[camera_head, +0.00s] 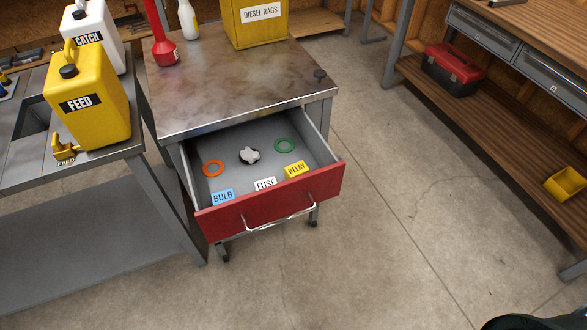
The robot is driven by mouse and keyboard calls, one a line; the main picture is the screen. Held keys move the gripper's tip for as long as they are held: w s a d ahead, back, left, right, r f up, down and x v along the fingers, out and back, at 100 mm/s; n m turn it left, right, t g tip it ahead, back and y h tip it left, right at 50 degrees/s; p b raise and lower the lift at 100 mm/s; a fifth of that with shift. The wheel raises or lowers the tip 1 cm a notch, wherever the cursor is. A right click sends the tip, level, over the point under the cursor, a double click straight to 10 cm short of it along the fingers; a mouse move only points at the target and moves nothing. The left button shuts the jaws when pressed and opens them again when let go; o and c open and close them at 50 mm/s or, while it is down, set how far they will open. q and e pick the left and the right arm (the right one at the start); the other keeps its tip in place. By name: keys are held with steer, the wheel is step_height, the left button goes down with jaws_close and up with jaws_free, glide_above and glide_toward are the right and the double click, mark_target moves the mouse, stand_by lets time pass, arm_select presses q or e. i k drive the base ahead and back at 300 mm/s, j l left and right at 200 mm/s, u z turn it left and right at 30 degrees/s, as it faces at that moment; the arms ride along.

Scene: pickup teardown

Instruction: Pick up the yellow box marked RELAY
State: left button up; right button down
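The yellow box marked RELAY (296,169) lies in the open red-fronted drawer (275,199) of the metal cart, near the drawer's front right corner. The white box marked FUSE (265,184) is to its left, and the blue box marked BULB (223,197) is farther left. All three sit along the inside of the drawer front, apart from one another. Neither my left nor my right gripper shows in the view.
Behind the boxes lie an orange ring (213,168), a pale knob-like piece (249,155) and a green ring (285,145). A yellow FEED can (95,112) stands on the left bench. The floor right of the cart is clear. A dark shape is cut off at bottom right.

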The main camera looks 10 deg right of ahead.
mark_target(298, 169)
steer(key=i+l+u, duration=0.1)
steer(key=l+u, duration=0.25)
steer(key=l, duration=0.4)
steer(key=l+u, duration=0.4)
steer(key=l, duration=0.35)
steer(key=k+l+u, duration=0.1)
steer(key=l+u, duration=0.25)
steer(key=l, duration=0.4)
